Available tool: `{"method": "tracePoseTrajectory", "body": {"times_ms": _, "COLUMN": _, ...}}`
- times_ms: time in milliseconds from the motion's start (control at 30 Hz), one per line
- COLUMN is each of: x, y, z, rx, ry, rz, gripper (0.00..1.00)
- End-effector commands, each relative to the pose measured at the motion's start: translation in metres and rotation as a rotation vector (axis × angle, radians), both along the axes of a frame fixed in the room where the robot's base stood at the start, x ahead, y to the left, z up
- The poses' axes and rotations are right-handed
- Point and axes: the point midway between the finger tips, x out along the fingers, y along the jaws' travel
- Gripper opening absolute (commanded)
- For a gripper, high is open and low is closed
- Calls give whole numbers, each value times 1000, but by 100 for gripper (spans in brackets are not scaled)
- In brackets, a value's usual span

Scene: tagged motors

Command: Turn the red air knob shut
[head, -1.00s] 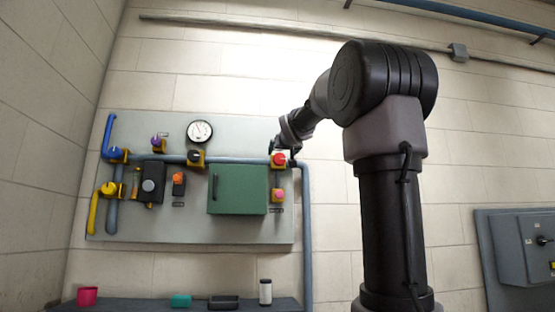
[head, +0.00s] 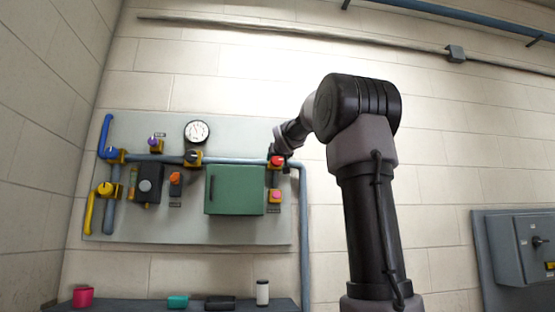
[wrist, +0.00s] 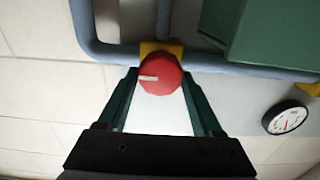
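The red knob (wrist: 160,76) sits on a yellow mount on the blue-grey pipe. A white mark on its face points left in the wrist view. In the head view the red knob (head: 277,161) is at the upper right of the panel, partly behind my gripper (head: 281,153). In the wrist view my gripper (wrist: 160,72) has its two dark green fingers on either side of the knob, with the tips close to its rim. A thin gap seems to show beside the knob, so the fingers look open around it. Contact is not clear.
A green box (head: 235,189) stands out from the panel left of and below the knob. A pink button (head: 275,196) is just below. The gauge (head: 197,131) is further left. A shelf (head: 130,305) with several small things runs below.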

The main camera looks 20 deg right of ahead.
Motion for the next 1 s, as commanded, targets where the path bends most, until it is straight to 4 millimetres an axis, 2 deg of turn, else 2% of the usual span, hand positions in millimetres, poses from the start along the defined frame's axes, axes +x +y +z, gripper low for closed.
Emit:
{"method": "tracePoseTrajectory", "body": {"times_ms": 267, "x": 0, "y": 0, "z": 0, "rx": -23, "ry": 7, "rz": 0, "gripper": 12}}
{"method": "tracePoseTrajectory", "body": {"times_ms": 467, "x": 0, "y": 1, "z": 0, "rx": -106, "ry": 32, "rz": 0, "gripper": 12}}
{"method": "tracePoseTrajectory", "body": {"times_ms": 1000, "x": 1, "y": 3, "z": -2, "rx": -569, "ry": 166, "rz": 1, "gripper": 12}}
